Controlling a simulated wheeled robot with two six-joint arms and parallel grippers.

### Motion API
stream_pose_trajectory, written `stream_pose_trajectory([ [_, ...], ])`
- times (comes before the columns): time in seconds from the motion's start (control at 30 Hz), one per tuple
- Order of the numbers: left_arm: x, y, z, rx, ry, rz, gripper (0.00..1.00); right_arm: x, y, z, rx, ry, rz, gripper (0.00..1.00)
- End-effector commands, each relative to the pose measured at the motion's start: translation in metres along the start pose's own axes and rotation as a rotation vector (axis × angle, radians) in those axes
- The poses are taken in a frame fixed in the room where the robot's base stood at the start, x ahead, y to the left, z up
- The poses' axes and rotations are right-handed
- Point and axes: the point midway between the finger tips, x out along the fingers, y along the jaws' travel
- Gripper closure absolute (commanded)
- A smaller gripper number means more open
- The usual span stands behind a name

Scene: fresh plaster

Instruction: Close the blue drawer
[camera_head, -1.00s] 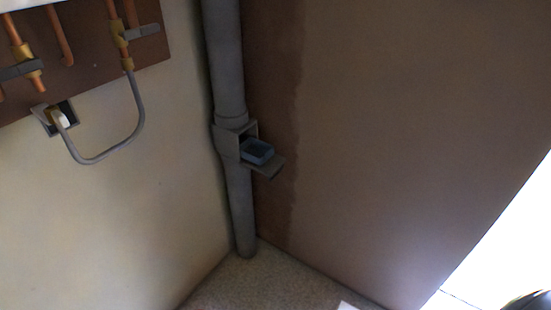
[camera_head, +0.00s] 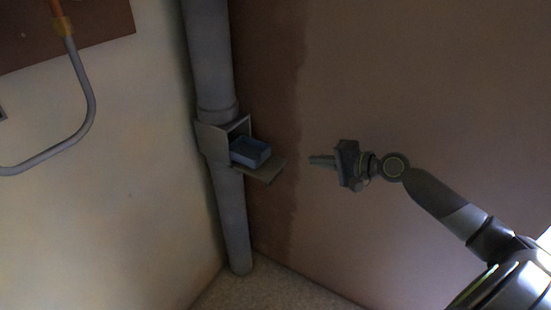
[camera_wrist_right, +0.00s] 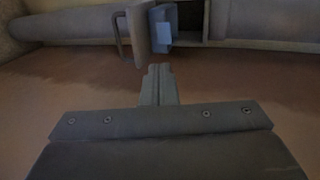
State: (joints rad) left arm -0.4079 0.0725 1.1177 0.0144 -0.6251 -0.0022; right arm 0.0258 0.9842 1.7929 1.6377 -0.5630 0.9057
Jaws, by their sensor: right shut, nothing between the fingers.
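The blue drawer (camera_head: 250,152) sticks out of the open front of a small grey housing (camera_head: 212,143) on the pipe. A flat flap (camera_head: 265,172) juts out beneath it. In the right wrist view the blue drawer (camera_wrist_right: 164,24) stands out beside the dark opening, and the flap (camera_wrist_right: 139,28) has a looped handle (camera_wrist_right: 120,36). My right gripper (camera_head: 312,160) is shut and empty, to the right of the flap and apart from it. Its closed fingers (camera_wrist_right: 159,70) point toward the drawer in the wrist view. My left gripper is not in view.
The grey vertical pipe (camera_head: 230,225) runs down the wall corner. A brown wall (camera_head: 400,80) lies behind my right arm. A grey hose (camera_head: 88,95) hangs from a brown board at the upper left. The space between gripper and flap looks clear.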

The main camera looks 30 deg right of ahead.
Motion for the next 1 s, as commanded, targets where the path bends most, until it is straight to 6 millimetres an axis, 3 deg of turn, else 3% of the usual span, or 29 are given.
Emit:
stream_pose_trajectory([
  [0.27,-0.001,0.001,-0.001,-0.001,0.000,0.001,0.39,0.032,-0.002,0.001,0.004,-0.002,-0.007,1.00],
  [0.7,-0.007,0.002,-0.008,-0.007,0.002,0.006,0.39,0.109,-0.005,0.000,0.002,-0.001,-0.005,1.00],
  [1.0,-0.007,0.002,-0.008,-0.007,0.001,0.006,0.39,0.135,-0.012,0.000,0.000,0.001,-0.001,1.00],
])
